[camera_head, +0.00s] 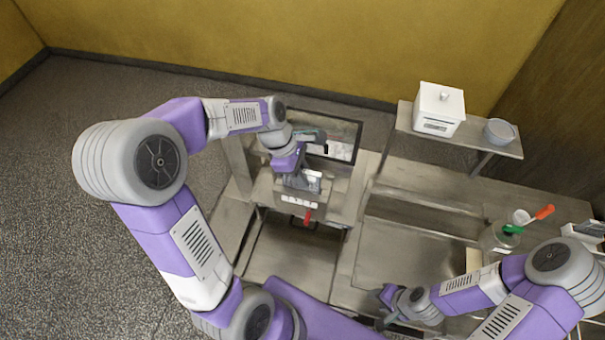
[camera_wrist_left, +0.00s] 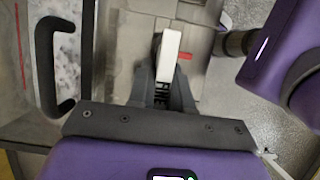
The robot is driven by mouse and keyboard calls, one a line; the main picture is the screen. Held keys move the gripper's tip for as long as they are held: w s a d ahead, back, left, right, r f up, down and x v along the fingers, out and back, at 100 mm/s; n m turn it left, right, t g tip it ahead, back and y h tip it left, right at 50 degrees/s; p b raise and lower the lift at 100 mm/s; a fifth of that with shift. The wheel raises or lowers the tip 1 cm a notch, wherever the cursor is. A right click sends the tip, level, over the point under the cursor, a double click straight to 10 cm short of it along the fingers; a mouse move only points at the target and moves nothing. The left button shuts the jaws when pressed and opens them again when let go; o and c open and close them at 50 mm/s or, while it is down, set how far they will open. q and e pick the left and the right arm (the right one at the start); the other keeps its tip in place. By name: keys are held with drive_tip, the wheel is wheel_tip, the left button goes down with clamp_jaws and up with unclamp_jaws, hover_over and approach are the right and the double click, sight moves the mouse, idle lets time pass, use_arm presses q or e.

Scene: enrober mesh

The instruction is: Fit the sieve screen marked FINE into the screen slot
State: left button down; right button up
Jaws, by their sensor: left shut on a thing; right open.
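My left gripper (camera_head: 303,182) is over the machine housing (camera_head: 262,190) at the centre. It is shut on a small pale block-like part (camera_wrist_left: 168,55), seen between its fingers in the left wrist view. Whether this part belongs to a sieve screen cannot be told. My right gripper (camera_head: 386,297) is open over the lower right of the bench, with no thing visible in it. The screen slot cannot be made out clearly.
A dark-framed panel (camera_head: 340,150) stands behind my left gripper; its black handle (camera_wrist_left: 45,65) shows in the left wrist view. A white box (camera_head: 438,108) and a grey bowl (camera_head: 500,131) stand on a raised shelf.

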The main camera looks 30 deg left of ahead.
use_arm(q)
drive_tip(key=shift+w+a+f, duration=0.1)
drive_tip(key=shift+w+f, duration=0.1)
drive_tip(key=c, duration=1.3)
unclamp_jaws()
drive_tip(key=shift+s+r, duration=0.15)
drive_tip(key=shift+s, duration=0.05)
drive_tip(key=shift+o, duration=1.2)
drive_tip(key=shift+w, duration=0.15)
drive_tip(key=v, duration=1.2)
